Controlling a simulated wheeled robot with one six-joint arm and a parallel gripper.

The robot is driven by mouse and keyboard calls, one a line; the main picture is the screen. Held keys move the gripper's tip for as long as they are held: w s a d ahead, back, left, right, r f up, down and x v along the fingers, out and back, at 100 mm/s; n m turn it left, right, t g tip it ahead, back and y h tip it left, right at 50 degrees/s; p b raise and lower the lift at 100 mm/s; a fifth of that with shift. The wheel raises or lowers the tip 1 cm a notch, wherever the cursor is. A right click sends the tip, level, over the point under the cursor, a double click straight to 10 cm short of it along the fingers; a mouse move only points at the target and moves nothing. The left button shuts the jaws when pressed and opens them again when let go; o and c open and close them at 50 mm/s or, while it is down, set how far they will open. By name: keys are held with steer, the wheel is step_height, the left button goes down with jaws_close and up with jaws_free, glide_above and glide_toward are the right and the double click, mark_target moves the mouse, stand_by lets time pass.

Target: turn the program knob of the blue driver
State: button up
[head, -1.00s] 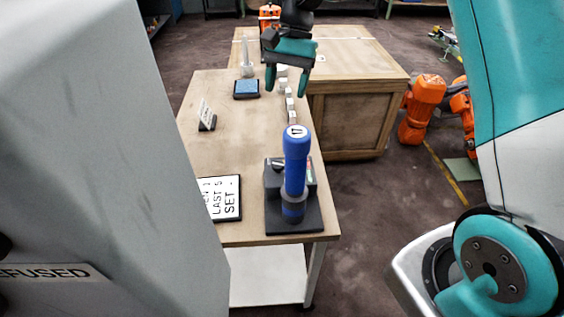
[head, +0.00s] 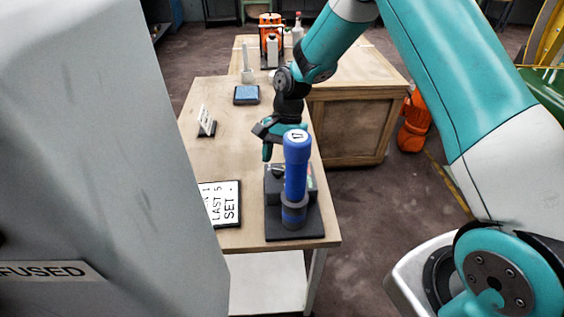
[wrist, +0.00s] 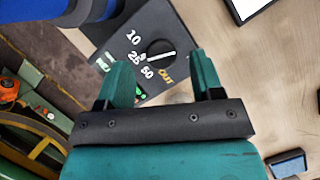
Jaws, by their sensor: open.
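The blue driver (head: 296,168) stands upright in its dark stand near the front right of the bench; part of it also shows in the wrist view (wrist: 95,12). Behind it is a dark control box (head: 276,190). The program knob (wrist: 159,52), black and round with a white pointer line, sits on the box's face among the numbers 10, 25, 50 and the word OUT. The pointer lies between 25 and OUT, near 50. My gripper (wrist: 164,75) is open and empty, with the knob just beyond and between its fingertips. In the head view the driver partly hides my gripper (head: 277,150).
A white sign (head: 223,203) lies left of the driver's stand. A small upright card (head: 206,121) and a blue pad (head: 246,94) are further back on the bench (head: 236,147). A wooden crate (head: 346,127) stands behind on the right.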

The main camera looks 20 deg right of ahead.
steer(key=shift+x, duration=1.05)
